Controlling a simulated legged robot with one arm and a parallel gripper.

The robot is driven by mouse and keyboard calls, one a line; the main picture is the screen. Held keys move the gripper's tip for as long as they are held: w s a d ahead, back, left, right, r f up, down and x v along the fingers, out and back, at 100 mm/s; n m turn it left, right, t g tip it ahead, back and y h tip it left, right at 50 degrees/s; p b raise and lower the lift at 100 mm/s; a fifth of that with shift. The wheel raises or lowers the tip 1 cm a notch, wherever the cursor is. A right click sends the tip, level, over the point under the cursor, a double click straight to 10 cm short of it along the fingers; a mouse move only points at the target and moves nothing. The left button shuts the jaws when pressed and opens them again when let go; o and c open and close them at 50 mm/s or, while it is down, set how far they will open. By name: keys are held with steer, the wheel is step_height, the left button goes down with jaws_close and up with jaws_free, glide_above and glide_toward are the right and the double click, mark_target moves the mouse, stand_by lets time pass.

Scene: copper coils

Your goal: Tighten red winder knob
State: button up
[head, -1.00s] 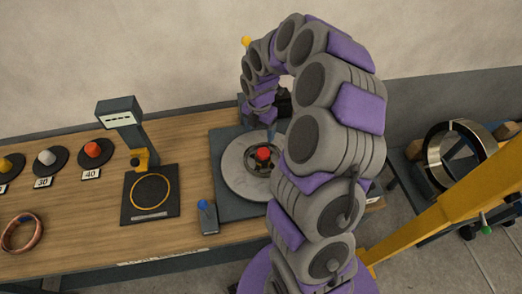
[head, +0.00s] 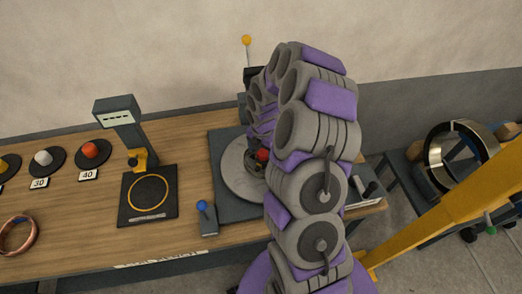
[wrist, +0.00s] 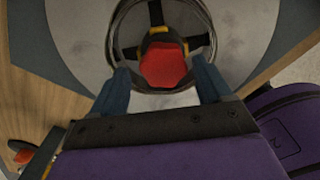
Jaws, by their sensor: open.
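The red winder knob (head: 262,155) sits at the centre of the round grey winder plate (head: 236,178) on the bench. My arm partly covers the knob and plate in the head view. In the wrist view the red knob (wrist: 163,66) shows from above, on a dark spoked hub inside a ring. My gripper (wrist: 160,84) is open, with one blue-grey finger on each side of the knob's near edge. Gaps show between the fingers and the knob, so it is not gripped. The fingertips are hidden by my arm in the head view.
A blue-topped lever (head: 204,212) stands at the plate's front left. A gauge stand (head: 130,122) with a black pad is farther left, near labelled knobs (head: 91,150) and a copper coil (head: 18,235). A yellow beam (head: 440,220) and a metal ring (head: 455,155) lie right.

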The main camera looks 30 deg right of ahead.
steer(key=shift+d, duration=0.4)
steer(key=shift+c, duration=0.2)
steer(key=shift+d+f, duration=0.1)
steer(key=shift+d, duration=0.35)
steer(key=c, duration=0.3)
steer(key=shift+c, duration=0.7)
steer(key=shift+a, duration=0.6)
steer(key=c, duration=0.5)
steer(key=shift+d, duration=0.1)
steer(key=shift+c, duration=0.3)
